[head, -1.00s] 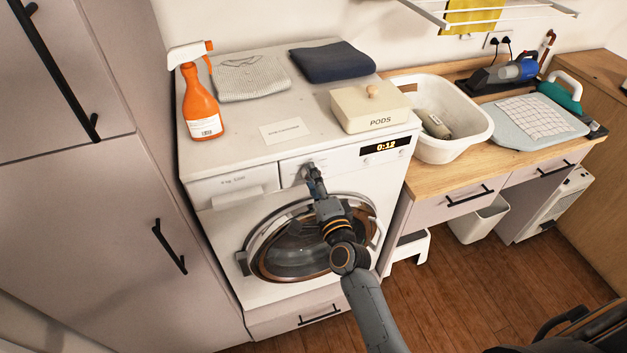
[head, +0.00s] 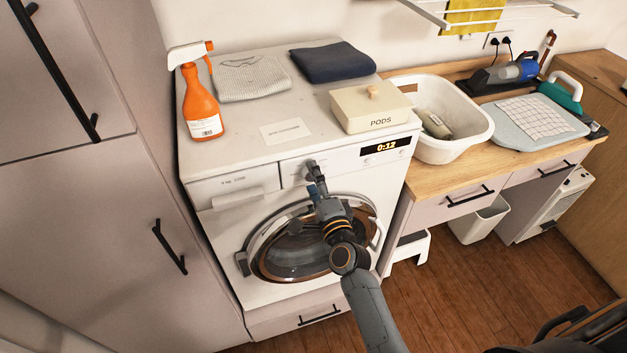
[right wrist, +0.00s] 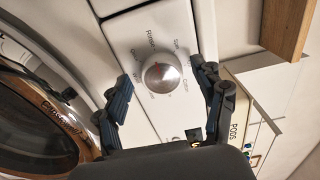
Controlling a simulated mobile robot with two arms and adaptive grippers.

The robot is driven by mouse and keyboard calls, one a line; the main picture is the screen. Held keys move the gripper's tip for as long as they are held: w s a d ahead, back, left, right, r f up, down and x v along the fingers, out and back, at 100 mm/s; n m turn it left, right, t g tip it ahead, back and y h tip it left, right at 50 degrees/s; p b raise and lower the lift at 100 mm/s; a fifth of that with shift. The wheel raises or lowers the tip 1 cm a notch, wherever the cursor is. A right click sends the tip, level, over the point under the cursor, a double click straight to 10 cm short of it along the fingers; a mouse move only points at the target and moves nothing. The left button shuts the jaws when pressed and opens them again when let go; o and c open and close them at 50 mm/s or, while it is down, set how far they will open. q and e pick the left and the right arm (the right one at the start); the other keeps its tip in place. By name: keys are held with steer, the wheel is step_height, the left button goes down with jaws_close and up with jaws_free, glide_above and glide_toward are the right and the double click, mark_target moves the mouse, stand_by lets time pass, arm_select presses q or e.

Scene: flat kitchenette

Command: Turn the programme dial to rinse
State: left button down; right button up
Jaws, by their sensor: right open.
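The programme dial (right wrist: 162,75) is a round silver knob on the white washing machine's front panel (head: 340,160). Printed labels ring it in the right wrist view; "Rinse" reads at its upper left. I cannot clearly tell where its pointer stands. My right gripper (head: 316,186) is in front of the panel, just below the dial in the head view. In the right wrist view its two dark fingers are spread wide, one on each side of the dial, with gaps between them and the knob. It is open and empty. My left gripper is not in view.
The display (head: 385,146) reads 0:12. The round door (head: 300,250) is below the panel. A PODS box (head: 370,108), an orange spray bottle (head: 202,105) and folded cloths stand on top. A white basket (head: 465,145) is on the counter at right. A tall cupboard (head: 80,230) borders the left.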

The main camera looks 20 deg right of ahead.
steer(key=s, duration=1.2)
steer(key=shift+d, duration=0.2)
